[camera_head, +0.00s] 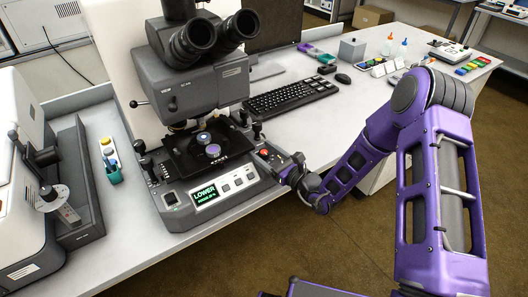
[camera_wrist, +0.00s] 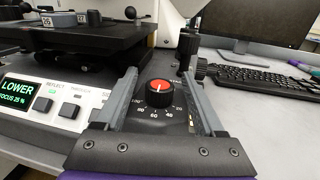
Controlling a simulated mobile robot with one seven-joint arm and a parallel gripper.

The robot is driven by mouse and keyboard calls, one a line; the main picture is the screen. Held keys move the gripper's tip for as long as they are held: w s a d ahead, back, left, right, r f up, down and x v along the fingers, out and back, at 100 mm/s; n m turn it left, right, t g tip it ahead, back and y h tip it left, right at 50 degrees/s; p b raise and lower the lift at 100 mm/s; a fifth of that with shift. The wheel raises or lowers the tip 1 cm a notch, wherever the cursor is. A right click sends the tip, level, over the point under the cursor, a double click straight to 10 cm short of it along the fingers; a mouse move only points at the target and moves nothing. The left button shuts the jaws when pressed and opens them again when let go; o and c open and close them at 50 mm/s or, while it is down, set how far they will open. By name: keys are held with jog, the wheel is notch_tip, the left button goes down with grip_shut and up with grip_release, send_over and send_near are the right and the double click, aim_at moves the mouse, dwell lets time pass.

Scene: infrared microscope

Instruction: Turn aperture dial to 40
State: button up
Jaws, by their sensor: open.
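The aperture dial (camera_wrist: 159,93) is a black knob with a red top, on the microscope's front panel. A scale with 20, 40, 60, 80 and 100 runs around its near side. A small pale mark shows on the red top, but I cannot tell which number it reads. In the head view the dial (camera_head: 264,152) shows as a red spot at the panel's right end. My gripper (camera_wrist: 160,75) is open, with one grey finger on each side of the dial and a gap on both sides. In the head view my gripper (camera_head: 279,163) is at the panel's right corner.
The panel display (camera_wrist: 17,92) reads LOWER and FOCUS 25 %, with square buttons (camera_wrist: 70,108) beside it. A black focus knob (camera_wrist: 188,45) stands behind the dial. The microscope stage (camera_head: 208,150) is left of my gripper. A keyboard (camera_head: 291,97) lies behind right.

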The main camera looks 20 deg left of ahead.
grip_shut()
jog(key=shift+d+n+g, duration=0.1)
jog(key=shift+n+g, duration=0.2)
jog(key=shift+g, duration=0.1)
jog(key=n+g+y+b, duration=0.2)
jog(key=g, duration=0.1)
jog(key=shift+w+f+n+g, duration=0.1)
jog(key=shift+n+g, duration=0.2)
jog(key=shift+g, duration=0.1)
jog(key=shift+n+g+y+b, duration=0.15)
jog(key=shift+n+g+b, duration=0.3)
jog(key=shift+n+g, duration=0.65)
jog(key=shift+n+g+y+b, duration=0.15)
jog(key=shift+n+g+b, duration=0.4)
jog(key=shift+g, duration=1.25)
grip_release()
